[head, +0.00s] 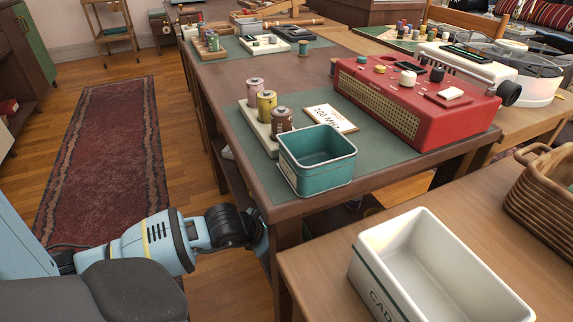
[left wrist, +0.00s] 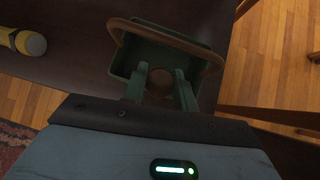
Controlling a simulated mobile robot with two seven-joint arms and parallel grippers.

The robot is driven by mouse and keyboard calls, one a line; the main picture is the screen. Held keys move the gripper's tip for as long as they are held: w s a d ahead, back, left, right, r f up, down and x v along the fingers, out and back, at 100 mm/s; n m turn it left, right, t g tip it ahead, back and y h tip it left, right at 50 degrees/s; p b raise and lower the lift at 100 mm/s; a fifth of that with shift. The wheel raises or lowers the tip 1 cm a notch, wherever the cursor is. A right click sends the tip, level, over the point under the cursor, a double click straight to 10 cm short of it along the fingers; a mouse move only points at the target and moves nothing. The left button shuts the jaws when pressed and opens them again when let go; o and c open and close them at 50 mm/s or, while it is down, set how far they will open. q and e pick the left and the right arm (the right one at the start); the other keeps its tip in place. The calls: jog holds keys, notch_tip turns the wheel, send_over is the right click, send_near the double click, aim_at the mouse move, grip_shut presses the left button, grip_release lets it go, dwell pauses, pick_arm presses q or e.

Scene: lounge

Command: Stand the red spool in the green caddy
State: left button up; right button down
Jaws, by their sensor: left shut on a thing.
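The green caddy (left wrist: 123,62), an open box with a brown handle, lies below my left gripper on a dark surface in the left wrist view. My left gripper (left wrist: 161,73) has both fingers over the caddy's opening. Between them is a round brownish end in shadow, which looks like the red spool (left wrist: 160,88). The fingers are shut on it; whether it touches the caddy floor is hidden. In the head view my left gripper (head: 262,238) is partly hidden at the table's near corner, and neither caddy nor spool shows there. My right gripper is not in view.
A yellow-and-grey cylinder (left wrist: 22,42) lies left of the caddy. On the tabletop stand a teal tin (head: 318,180), a rack of spools (head: 258,125) and a red radio (head: 405,110). A white box (head: 365,285) is at lower right. The table leg (head: 287,250) is close to my arm.

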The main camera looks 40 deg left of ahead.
pick_arm(q)
jog(key=shift+w, duration=0.1)
jog(key=shift+w+f, duration=0.1)
jog(key=shift+f, duration=0.25)
jog(key=f+b, duration=0.1)
jog(key=w+f+b, duration=0.1)
jog(key=f, duration=0.1)
jog(key=shift+w+f, duration=0.15)
jog(key=shift+w, duration=0.1)
jog(key=shift+r+g+b, duration=0.2)
jog(key=shift+g+b, duration=0.1)
jog(key=shift+g, duration=0.6)
jog(key=shift+w+g+b, duration=0.1)
jog(key=shift+g+b, duration=0.25)
jog(key=shift+g, duration=0.65)
jog(key=shift+f+b, duration=0.3)
jog(key=shift+f, duration=0.5)
